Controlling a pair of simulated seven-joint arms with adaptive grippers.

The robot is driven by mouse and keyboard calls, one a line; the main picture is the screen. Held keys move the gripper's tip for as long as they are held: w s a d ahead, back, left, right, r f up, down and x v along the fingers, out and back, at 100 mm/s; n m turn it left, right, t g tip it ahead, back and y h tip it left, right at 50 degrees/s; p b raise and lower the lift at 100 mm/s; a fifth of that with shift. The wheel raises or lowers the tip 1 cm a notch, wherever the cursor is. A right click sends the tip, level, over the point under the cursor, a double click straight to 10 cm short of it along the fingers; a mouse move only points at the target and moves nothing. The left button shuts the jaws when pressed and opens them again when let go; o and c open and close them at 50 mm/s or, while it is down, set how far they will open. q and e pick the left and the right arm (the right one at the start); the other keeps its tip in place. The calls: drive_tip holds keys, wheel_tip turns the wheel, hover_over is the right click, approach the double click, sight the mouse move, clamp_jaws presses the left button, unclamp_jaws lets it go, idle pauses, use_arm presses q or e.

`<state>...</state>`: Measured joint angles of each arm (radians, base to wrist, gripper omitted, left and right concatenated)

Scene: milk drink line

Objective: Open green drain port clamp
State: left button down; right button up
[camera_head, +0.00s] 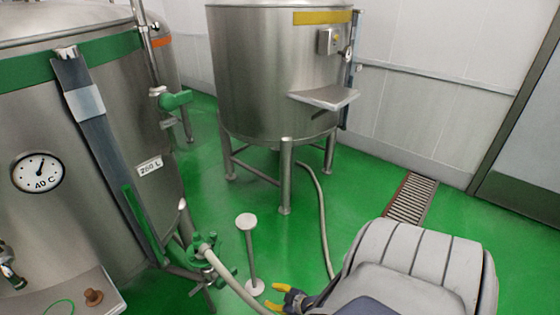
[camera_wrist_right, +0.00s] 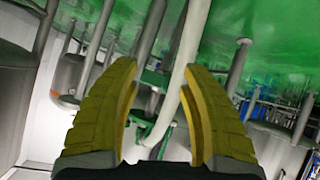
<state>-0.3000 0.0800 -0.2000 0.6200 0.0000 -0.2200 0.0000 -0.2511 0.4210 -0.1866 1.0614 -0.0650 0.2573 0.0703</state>
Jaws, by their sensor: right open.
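The green drain port clamp (camera_head: 203,243) sits low at the right side of the large green-banded tank (camera_head: 95,150), where a pale hose (camera_head: 236,283) joins the drain. Green clamp parts also show in the right wrist view (camera_wrist_right: 154,78), beyond my fingertips and partly behind the hose. My right gripper (camera_head: 277,297), with yellow fingers, is open at the bottom of the head view, right of the clamp and apart from it. In the wrist view its jaws (camera_wrist_right: 158,80) are spread with nothing gripped; the hose appears between them, at a depth I cannot tell. My left gripper is not in view.
A short post with a round top (camera_head: 246,221) stands between the clamp and the second steel tank (camera_head: 275,75). A second hose (camera_head: 322,215) runs down from that tank across the green floor. A floor drain grate (camera_head: 411,198) lies to the right.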

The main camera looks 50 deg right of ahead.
drive_tip(key=shift+g, duration=0.6)
drive_tip(key=shift+s+f, duration=1.5)
drive_tip(key=shift+f, duration=0.2)
